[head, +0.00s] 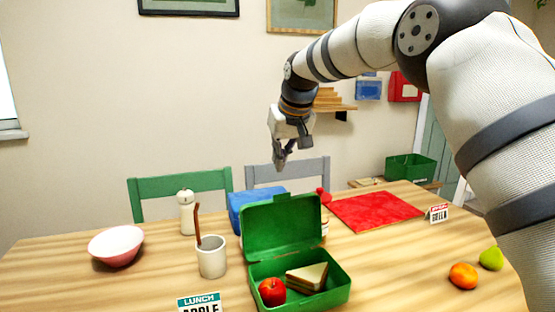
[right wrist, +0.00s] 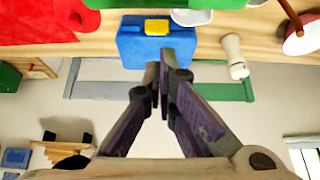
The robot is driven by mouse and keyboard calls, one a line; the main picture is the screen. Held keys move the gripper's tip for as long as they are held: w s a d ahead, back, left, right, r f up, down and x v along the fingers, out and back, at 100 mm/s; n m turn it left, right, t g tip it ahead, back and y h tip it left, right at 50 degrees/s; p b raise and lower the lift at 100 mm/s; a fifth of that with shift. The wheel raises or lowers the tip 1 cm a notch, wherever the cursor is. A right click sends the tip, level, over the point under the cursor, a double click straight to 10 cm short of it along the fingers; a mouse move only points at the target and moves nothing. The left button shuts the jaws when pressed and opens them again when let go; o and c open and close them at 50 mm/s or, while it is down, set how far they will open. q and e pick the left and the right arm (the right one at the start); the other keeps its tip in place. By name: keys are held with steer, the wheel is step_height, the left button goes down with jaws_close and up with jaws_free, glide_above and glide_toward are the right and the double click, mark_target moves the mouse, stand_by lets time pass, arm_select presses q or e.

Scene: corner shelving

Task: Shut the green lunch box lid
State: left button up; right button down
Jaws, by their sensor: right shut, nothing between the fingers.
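The green lunch box (head: 338,295) stands open on the wooden table in the head view. Its lid (head: 282,226) is raised upright at the back of the box. A red apple (head: 272,292) and a sandwich (head: 307,276) lie inside. My right gripper (head: 280,160) is shut and empty, high above the table and behind the lid, clear of it. In the right wrist view the gripper's fingertips (right wrist: 164,62) are together, in front of a blue box (right wrist: 150,45) with a yellow latch. My left gripper is not in view.
A white cup (head: 211,258) with a brown stick, a white bottle (head: 187,215) and a pink bowl (head: 116,246) stand left of the box. A name card (head: 200,303) stands in front.

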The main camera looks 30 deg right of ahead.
step_height(320, 180, down, 5)
steer(key=shift+s+r+p, duration=0.1)
steer(key=shift+p, duration=0.6)
steer(key=shift+s, duration=0.1)
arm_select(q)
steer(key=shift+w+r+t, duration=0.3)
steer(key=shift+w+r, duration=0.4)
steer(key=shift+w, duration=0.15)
arm_select(e)
steer(key=shift+f, duration=0.5)
